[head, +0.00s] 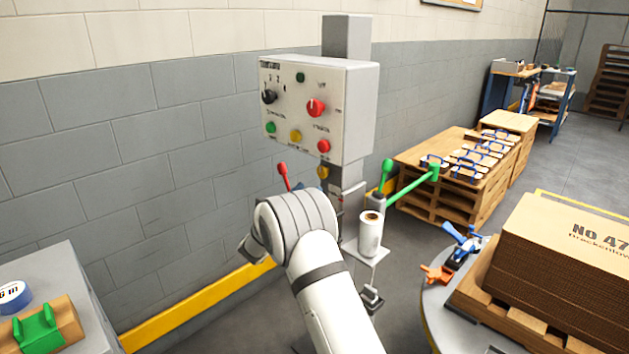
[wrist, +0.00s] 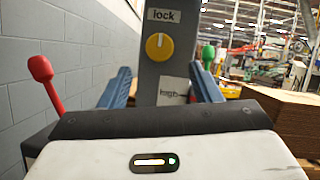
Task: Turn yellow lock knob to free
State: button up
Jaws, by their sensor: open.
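The yellow lock knob (wrist: 159,47) is round and sits on the grey column (wrist: 172,72). Its pale mark looks upright, towards the "lock" label (wrist: 164,15) above it. A second white label (wrist: 173,92) below the knob is too blurred to read. In the head view the knob (head: 323,172) shows small under the control box. My gripper (wrist: 160,86) is open and empty, its two blue fingers apart on either side of the column in the picture. The knob appears between and beyond the fingertips, apart from them. In the head view my arm hides most of the gripper.
A red-handled lever (wrist: 42,75) stands left of my gripper and a green-handled lever (wrist: 208,55) right of it. The control box (head: 351,120) with several knobs and buttons is above. A white roll (head: 370,236) stands on a small shelf. A cardboard stack (head: 570,250) is at right.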

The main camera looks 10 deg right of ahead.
aim_at(321, 175)
jog(key=x, duration=0.6)
jog(key=shift+w+d+r, duration=0.1)
jog(key=shift+r, duration=0.1)
jog(key=shift+c, duration=0.5)
jog(key=shift+b, duration=0.3)
jog(key=c, duration=0.9)
